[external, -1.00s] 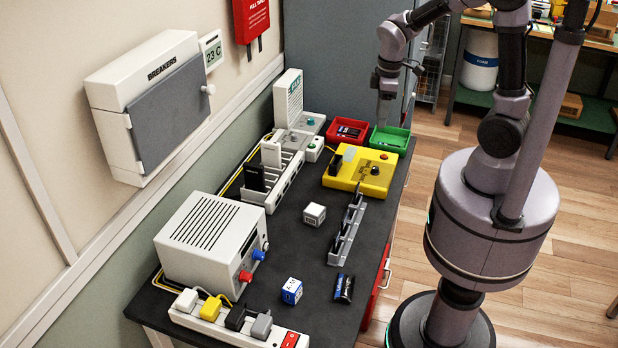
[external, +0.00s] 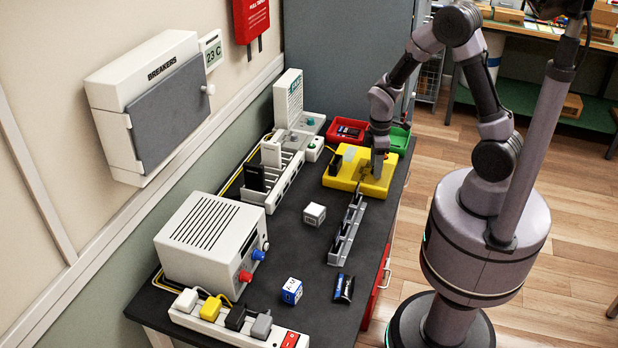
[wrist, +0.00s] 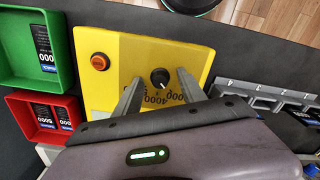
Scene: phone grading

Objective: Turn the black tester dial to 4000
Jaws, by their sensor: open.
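The yellow tester (external: 343,179) lies on the dark bench and also fills the middle of the wrist view (wrist: 200,57). Its black dial (wrist: 160,78) is a round knob with a pale pointer mark. Printed numbers sit below it, with 4000 (wrist: 157,100) legible and others partly hidden by a finger. My gripper (wrist: 158,92) is open over the tester. In the external view my gripper (external: 378,168) hides the dial.
An orange button (wrist: 100,62) is on the tester. A green bin (wrist: 63,15) and a red bin (wrist: 18,98) hold phones or batteries beside it. A grey slotted rack (external: 346,235) and a white cube (external: 314,214) stand nearer on the bench.

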